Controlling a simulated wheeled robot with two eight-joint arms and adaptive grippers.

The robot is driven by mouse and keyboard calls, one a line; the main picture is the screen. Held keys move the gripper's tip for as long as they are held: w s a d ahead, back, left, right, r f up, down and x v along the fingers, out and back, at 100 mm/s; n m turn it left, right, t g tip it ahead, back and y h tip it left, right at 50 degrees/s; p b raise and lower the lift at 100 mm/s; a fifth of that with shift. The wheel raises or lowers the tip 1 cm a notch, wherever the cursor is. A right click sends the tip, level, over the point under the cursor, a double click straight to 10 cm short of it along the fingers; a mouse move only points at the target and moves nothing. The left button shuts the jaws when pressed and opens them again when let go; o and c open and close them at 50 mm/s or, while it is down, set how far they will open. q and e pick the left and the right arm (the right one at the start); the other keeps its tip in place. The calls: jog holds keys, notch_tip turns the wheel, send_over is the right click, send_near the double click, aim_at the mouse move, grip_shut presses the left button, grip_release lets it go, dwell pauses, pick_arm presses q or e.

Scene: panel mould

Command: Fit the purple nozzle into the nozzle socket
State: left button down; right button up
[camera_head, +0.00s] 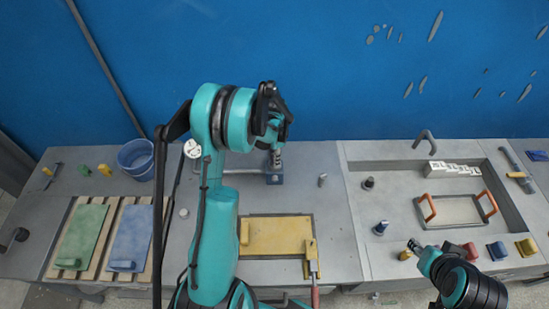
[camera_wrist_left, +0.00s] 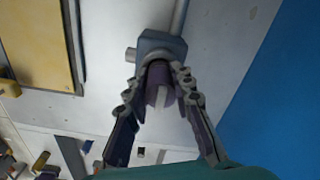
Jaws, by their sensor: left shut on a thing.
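In the left wrist view the purple nozzle (camera_wrist_left: 158,88) is between the fingertips of my left gripper (camera_wrist_left: 159,82), which is shut on it. The nozzle's far end meets a blue-grey block (camera_wrist_left: 160,44) on a metal pipe, which looks like the nozzle socket. I cannot tell whether the nozzle is inside it or only up against it. In the head view my left gripper (camera_head: 275,138) is over the blue block (camera_head: 274,179) at the back of the bench, and the nozzle is hidden there. My right gripper (camera_head: 413,245) is low on the right; its jaws are too small to read.
A yellow panel in a mould (camera_head: 275,235) lies in front of the block, with a red-handled tool (camera_head: 314,290) at its right. Green (camera_head: 80,235) and blue (camera_head: 130,237) panels and a blue bucket (camera_head: 136,157) are left. A sunken tray (camera_head: 410,178) with an orange-handled frame (camera_head: 428,208) is right.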

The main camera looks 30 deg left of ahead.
pick_arm(q)
jog(key=c, duration=1.3)
grip_release()
jog(key=shift+d+r, duration=0.1)
notch_tip(320, 180, up, 12)
jog(key=p, duration=0.2)
jog(key=s+d+r+n+t, duration=0.3)
jog(key=s+d+r, duration=0.6)
jog(key=r, duration=0.1)
jog(key=s+d+n+t, duration=0.4)
jog(key=s+d, duration=0.2)
jog(key=s, duration=0.3)
jog(key=shift+s+d, duration=0.2)
jog(key=shift+s, duration=0.2)
jog(key=shift+s, duration=0.1)
